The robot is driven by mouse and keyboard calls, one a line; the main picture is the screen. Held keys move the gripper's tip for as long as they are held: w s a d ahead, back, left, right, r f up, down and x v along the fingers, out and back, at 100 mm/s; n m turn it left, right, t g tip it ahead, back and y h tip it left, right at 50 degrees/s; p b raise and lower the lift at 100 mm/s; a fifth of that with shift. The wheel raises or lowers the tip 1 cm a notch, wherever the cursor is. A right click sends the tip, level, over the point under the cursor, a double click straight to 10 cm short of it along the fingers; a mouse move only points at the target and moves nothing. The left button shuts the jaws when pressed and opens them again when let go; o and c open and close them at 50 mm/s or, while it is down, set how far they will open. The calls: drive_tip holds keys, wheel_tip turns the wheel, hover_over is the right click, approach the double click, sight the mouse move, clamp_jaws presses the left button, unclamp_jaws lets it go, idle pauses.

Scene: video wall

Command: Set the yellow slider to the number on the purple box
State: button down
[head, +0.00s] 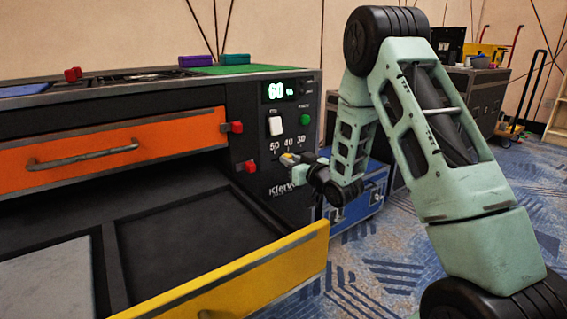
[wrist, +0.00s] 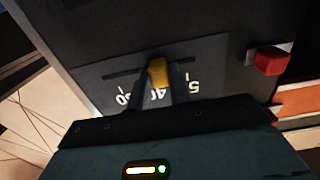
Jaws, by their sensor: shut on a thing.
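The yellow slider (wrist: 158,72) sits in a dark slot on the black panel, close to the 40 mark in the wrist view. The scale reads 50, 40, 30 (head: 288,143) from left to right in the head view and appears upside down in the wrist view. My gripper (wrist: 158,82) is shut on the slider, with one finger on each side of it. In the head view my gripper (head: 294,160) is at the panel just below the scale. The purple box (head: 195,61) lies on top of the cabinet; no number on it is legible.
A lit display (head: 278,91) reads 60 above a white switch (head: 275,126) and a green button (head: 305,120). The orange drawer (head: 110,150) looks shut; the yellow-fronted drawer (head: 240,280) is pulled out. A green box (head: 235,59) lies beside the purple one. Red latches (wrist: 271,60) protrude nearby.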

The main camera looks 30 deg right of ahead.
drive_tip(key=shift+d, duration=0.95)
drive_tip(key=c, duration=1.3)
unclamp_jaws()
drive_tip(key=shift+s+d+p, duration=0.15)
drive_tip(key=shift+s+p, duration=1.9)
drive_tip(key=shift+s, duration=2.3)
drive_tip(key=shift+s+d+p, duration=0.15)
drive_tip(key=shift+s+p, duration=1.9)
drive_tip(key=shift+s, duration=2.25)
